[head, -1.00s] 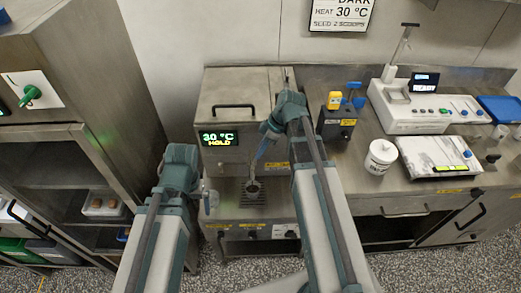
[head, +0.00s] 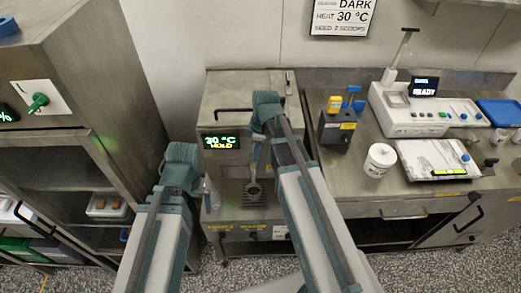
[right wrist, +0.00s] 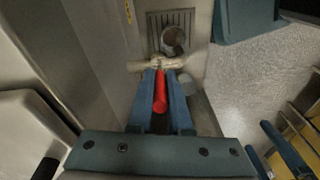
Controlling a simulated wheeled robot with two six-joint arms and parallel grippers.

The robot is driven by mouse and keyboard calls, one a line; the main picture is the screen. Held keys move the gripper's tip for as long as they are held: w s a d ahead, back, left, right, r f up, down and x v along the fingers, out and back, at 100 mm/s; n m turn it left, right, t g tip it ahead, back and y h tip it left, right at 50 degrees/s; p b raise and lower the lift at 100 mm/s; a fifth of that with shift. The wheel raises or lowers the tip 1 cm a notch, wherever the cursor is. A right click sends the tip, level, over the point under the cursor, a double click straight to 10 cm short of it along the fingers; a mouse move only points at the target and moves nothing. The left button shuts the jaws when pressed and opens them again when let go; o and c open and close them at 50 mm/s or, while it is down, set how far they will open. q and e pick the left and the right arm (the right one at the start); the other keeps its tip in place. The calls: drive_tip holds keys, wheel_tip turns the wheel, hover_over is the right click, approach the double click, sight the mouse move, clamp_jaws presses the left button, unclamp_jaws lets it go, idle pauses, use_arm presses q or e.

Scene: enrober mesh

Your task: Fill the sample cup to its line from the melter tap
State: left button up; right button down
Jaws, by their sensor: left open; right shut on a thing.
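The melter (head: 222,105) is a steel box whose green display reads 30 °C HOLD. The sample cup (head: 254,191) stands on the slotted drip grate below the tap; it also shows in the right wrist view (right wrist: 173,40). Its fill level and line cannot be made out. The metal tap (right wrist: 156,63) has a red handle (right wrist: 160,92). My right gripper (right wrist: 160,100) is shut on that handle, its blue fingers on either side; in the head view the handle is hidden. My left gripper (head: 208,193) is open and empty, left of the grate and the cup.
Right on the bench are a white lidded tub (head: 379,160), a dark box with yellow and blue tops (head: 337,125), a white instrument reading READY (head: 410,112) and a blue tray (head: 500,112). A steel cabinet (head: 60,70) stands left. A wall sign (head: 343,17) reads DARK.

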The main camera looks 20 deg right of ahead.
drive_tip(key=shift+w+a+r+g+h, duration=0.1)
drive_tip(key=shift+w+a+g+h, duration=0.15)
drive_tip(key=shift+a+h, duration=0.55)
drive_tip(key=shift+s+d, duration=0.1)
drive_tip(key=shift+d, duration=0.1)
drive_tip(key=c, duration=0.8)
unclamp_jaws()
drive_tip(key=shift+c, duration=0.2)
wheel_tip(320, 180, up, 14)
drive_tip(key=p, duration=1.3)
drive_tip(key=shift+a+p, duration=0.35)
